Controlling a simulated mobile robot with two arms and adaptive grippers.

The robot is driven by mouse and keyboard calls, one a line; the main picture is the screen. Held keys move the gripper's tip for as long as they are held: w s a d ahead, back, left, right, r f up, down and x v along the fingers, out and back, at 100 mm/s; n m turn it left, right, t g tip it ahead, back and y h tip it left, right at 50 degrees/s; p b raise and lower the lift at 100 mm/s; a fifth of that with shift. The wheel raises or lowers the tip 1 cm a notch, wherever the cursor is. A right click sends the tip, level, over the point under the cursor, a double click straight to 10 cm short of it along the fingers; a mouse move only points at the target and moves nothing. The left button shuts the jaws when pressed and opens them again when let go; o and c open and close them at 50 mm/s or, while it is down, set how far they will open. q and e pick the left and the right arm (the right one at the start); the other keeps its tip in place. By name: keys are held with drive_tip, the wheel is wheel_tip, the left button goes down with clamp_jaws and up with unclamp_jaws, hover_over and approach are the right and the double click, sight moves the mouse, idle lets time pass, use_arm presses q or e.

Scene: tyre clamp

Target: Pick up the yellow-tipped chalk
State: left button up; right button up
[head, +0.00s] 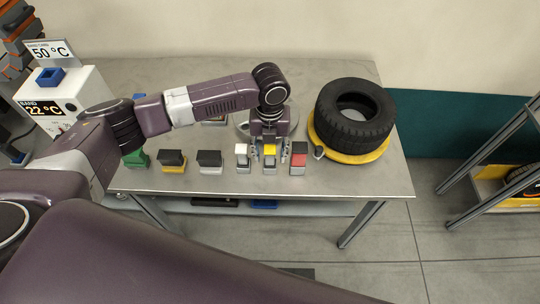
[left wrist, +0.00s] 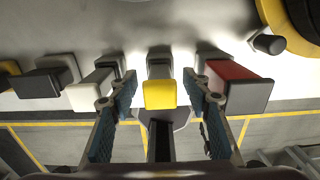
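The yellow-tipped chalk (head: 269,150) stands in a holder near the front edge of the table. In the left wrist view its yellow end (left wrist: 160,95) shows midway between the two fingers. My left gripper (head: 271,154) points down over it and is open, one finger on each side. The left wrist view shows gaps between the fingers (left wrist: 160,103) and the chalk. A white-tipped chalk (head: 241,150) stands to the left and a red one (head: 298,160) to the right, each close to a finger. My right gripper is not in view.
Several black-topped blocks (head: 209,159) stand farther left along the front edge. A black tyre (head: 352,115) lies on a yellow round base (head: 372,156) at the right. A white temperature box (head: 82,88) is at the left. The back of the table is mostly clear.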

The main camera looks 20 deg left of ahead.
use_arm(q)
clamp_jaws()
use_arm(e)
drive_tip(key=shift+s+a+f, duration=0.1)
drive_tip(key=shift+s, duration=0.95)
use_arm(q)
drive_tip(key=shift+r, duration=0.15)
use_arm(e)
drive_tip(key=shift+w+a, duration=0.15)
use_arm(q)
drive_tip(key=shift+r, duration=0.6)
wheel_tip(320, 180, up, 19)
drive_tip(key=b, duration=0.3)
drive_tip(key=shift+f, duration=0.2)
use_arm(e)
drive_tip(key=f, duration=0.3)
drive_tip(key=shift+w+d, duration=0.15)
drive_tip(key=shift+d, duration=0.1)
